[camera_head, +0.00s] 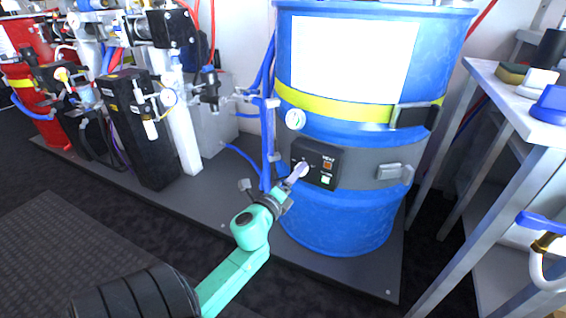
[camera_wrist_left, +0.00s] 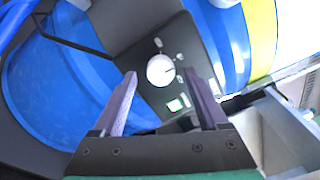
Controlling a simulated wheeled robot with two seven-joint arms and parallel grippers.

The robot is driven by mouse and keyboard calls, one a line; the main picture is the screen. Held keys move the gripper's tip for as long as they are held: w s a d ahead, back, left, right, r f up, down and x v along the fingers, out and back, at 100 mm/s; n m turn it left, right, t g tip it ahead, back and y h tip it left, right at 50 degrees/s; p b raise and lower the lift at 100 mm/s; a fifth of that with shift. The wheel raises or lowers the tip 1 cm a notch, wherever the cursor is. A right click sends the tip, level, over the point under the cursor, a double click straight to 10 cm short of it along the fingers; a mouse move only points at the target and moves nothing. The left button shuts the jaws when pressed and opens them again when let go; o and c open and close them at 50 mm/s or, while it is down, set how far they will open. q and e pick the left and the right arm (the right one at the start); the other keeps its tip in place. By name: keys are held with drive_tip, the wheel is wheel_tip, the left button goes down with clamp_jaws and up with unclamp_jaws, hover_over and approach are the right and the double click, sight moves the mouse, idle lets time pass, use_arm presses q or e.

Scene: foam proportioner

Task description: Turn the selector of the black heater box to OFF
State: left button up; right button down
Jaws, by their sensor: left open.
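The black heater box (camera_head: 325,165) is strapped to the front of a large blue drum (camera_head: 340,235). Its face has an orange lit switch marked HEAT and a green lit one (camera_head: 326,180). In the left wrist view, the box (camera_wrist_left: 150,45) shows a round white selector knob (camera_wrist_left: 160,70) with a dark pointer mark. My left gripper (camera_head: 299,170) is at the left part of the box face. Its fingers (camera_wrist_left: 165,100) are open, and the knob shows between and beyond them, apparently not gripped. The knob is mostly hidden behind the fingers in the head view. My right gripper is not in view.
A grey band with a latch (camera_head: 390,172) and a yellow strap circle the drum. A metal table (camera_head: 520,105) stands at right, and pumps with a black unit (camera_head: 140,130) at left.

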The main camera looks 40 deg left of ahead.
use_arm(q)
drive_tip(key=v, duration=1.3)
drive_tip(key=shift+s, duration=0.25)
drive_tip(key=shift+d+r, duration=0.1)
